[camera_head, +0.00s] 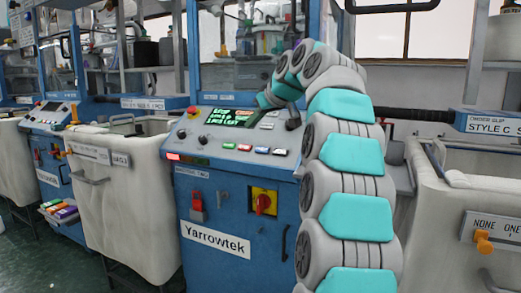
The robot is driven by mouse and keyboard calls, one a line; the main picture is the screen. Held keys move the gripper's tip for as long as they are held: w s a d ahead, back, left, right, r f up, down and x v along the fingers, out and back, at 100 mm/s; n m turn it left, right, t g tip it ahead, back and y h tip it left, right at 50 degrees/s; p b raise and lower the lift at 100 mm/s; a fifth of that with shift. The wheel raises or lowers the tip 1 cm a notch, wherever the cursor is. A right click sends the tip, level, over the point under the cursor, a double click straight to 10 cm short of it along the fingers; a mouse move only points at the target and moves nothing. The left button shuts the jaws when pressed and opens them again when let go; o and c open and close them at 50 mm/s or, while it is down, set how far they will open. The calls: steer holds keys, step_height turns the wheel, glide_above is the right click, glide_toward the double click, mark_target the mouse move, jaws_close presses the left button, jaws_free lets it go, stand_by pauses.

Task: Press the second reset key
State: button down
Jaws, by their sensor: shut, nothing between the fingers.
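The console of the Yarrowtek machine (214,133) has a sloping grey top with a lit green-text display (228,117). My arm rises at the right and bends over toward the console.
A red-and-yellow rotary switch (264,202) and a red switch (198,207) are on the blue front. Pale bins stand left (125,200) and right (470,215). A second console (50,114) is farther left. A black rail (412,114) runs right behind my arm.

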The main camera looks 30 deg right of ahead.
mark_target(257, 150)
steer(key=shift+f, duration=0.1)
steer(key=shift+w+d+f+b, duration=0.5)
steer(key=shift+d+f, duration=0.2)
steer(key=shift+f, duration=0.45)
steer(key=shift+w+d+f+b, duration=0.45)
steer(key=shift+w+d+f, duration=0.25)
steer(key=shift+f, duration=0.45)
steer(key=shift+w+d+f+b, duration=0.5)
steer(key=shift+d+f, duration=0.25)
steer(key=shift+f, duration=0.4)
steer(key=shift+f, duration=0.1)
steer(key=shift+w+d+f, duration=0.15)
steer(key=shift+d+f, duration=0.05)
steer(key=shift+f, duration=0.05)
steer(key=shift+w+d+f, duration=0.15)
steer(key=shift+d+f, duration=0.05)
steer(key=shift+f, duration=0.05)
stand_by(0.4)
stand_by(0.4)
steer(key=shift+s+a+r, duration=0.35)
steer(key=shift+a+r, duration=0.05)
steer(key=shift+r, duration=0.2)
